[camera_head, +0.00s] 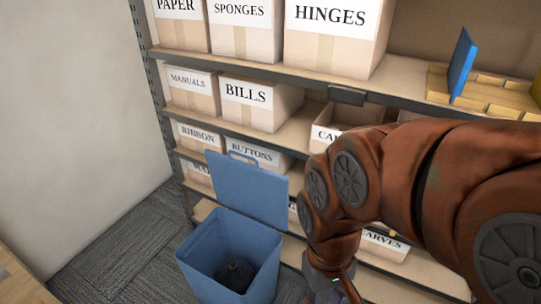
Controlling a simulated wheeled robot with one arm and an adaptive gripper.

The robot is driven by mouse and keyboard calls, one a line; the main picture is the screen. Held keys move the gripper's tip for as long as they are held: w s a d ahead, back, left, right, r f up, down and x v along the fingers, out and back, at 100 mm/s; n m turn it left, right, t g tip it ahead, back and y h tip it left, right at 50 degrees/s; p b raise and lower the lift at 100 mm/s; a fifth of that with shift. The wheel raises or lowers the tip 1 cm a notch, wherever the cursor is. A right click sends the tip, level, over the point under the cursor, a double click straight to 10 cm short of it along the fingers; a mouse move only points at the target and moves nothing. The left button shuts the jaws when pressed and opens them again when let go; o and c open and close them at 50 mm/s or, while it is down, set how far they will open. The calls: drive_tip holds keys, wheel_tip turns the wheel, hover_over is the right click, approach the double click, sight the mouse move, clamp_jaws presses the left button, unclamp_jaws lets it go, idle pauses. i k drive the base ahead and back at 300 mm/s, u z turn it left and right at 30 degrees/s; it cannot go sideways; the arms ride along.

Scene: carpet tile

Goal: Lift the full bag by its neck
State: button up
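A dark, rounded bag (236,275) sits low inside a blue bin (205,276). Its top narrows to a small neck-like point, and its lower part is hidden by the bin's front wall. The bin's blue lid (247,190) stands open, tilted up at the back. The end of my reddish-brown arm with my gripper (335,292) is at the bottom edge of the view, right of the bin and apart from the bag. The fingers are mostly cut off, so their opening does not show.
A shelf rack (345,97) with labelled cardboard boxes, such as BILLS (262,104) and HINGES (330,35), stands behind the bin. A plain wall (70,120) is on the left. Grey carpet (125,262) is clear left of the bin.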

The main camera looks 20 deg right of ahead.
sight(235, 275)
drive_tip(key=u, duration=0.45)
drive_tip(key=k, duration=1.05)
drive_tip(key=u, duration=0.1)
drive_tip(key=i, duration=0.55)
drive_tip(key=z, duration=0.55)
